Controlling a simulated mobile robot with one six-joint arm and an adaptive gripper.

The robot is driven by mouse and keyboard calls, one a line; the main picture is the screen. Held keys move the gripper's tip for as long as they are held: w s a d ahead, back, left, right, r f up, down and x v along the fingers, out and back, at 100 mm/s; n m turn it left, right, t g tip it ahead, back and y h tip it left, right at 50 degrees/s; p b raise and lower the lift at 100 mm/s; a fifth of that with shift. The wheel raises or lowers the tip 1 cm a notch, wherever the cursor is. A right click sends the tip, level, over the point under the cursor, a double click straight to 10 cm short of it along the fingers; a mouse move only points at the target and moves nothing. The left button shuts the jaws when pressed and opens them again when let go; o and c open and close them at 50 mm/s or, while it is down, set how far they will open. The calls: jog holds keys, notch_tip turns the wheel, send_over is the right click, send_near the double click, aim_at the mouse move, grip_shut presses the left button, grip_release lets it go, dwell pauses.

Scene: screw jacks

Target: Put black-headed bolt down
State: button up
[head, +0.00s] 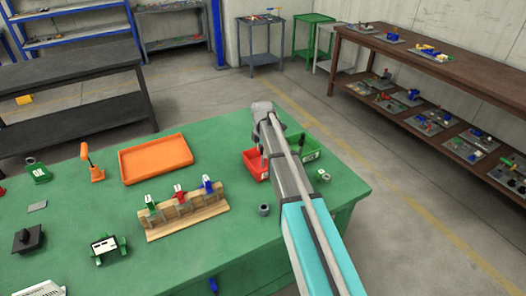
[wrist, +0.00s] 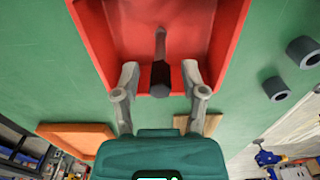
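The black-headed bolt (wrist: 160,78) shows in the wrist view, its dark head toward me and its grey shank pointing away over the inside of the red bin (wrist: 112,45). My gripper (wrist: 160,74) is open. Its two grey fingers stand on either side of the bolt head with a clear gap on each side. I cannot tell whether the bolt rests on the bin floor. In the head view the red bin (head: 252,166) is partly behind my arm, and the bolt and most of my gripper are hidden.
A green bin (head: 311,151) stands right of the red bin. Grey hollow cylinders (head: 263,209) lie nearby. A wooden rack (head: 188,216) holds small screw jacks. An orange tray (head: 156,158) sits farther left. The green tabletop (head: 226,255) is bare in front of the rack.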

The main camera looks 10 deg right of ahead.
jog(key=shift+r, duration=0.2)
dwell(0.3)
notch_tip(320, 180, up, 12)
jog(key=p, duration=1.2)
jog(key=shift+s, duration=0.1)
dwell(0.6)
jog(key=s+d+m, duration=0.1)
jog(key=s+m, duration=2)
jog(key=s, duration=0.7)
jog(key=shift+s+m, duration=0.3)
jog(key=shift+s, duration=0.05)
jog(key=shift+d, duration=0.1)
